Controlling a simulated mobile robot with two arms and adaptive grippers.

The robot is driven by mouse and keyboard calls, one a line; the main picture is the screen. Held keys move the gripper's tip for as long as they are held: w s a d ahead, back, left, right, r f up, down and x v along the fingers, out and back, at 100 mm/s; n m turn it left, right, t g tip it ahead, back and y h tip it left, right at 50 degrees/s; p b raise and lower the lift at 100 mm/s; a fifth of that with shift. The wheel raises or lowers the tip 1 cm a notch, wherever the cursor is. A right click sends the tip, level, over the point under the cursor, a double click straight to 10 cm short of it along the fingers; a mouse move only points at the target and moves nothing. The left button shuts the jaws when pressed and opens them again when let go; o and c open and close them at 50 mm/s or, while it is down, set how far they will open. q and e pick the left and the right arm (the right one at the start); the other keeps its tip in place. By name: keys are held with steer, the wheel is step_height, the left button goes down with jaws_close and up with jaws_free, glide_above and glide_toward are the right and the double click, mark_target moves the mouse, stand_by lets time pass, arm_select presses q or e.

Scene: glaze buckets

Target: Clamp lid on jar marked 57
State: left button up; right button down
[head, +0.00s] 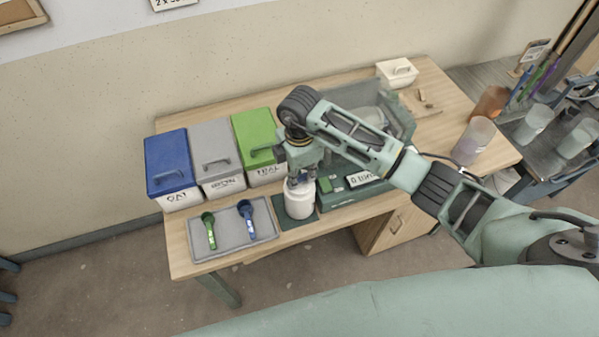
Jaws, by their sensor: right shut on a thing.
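A white jar (299,204) stands upright on a dark green mat (297,224) near the front edge of the table. No number on it can be read from here. My right gripper (299,180) points down over the jar and is shut at its top, on what looks like the jar's lid. The fingers and wrist hide most of the lid, so I cannot tell how it sits on the rim. My left gripper is not in view.
A grey tray (229,245) with a green scoop (210,232) and a blue scoop (247,220) lies left of the jar. Blue (168,163), grey (213,150) and green-lidded (256,135) buckets stand behind. A teal scale with a clear shield (400,115) stands close on the right.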

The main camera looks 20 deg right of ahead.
steer(key=shift+s+f, duration=0.1)
steer(key=shift+s, duration=0.05)
steer(key=shift+s+m+p, duration=0.1)
steer(key=shift+m+p, duration=0.55)
steer(key=shift+m, duration=0.45)
steer(key=shift+f+m, duration=0.1)
steer(key=shift+m, duration=0.8)
steer(key=c, duration=1.7)
jaws_free()
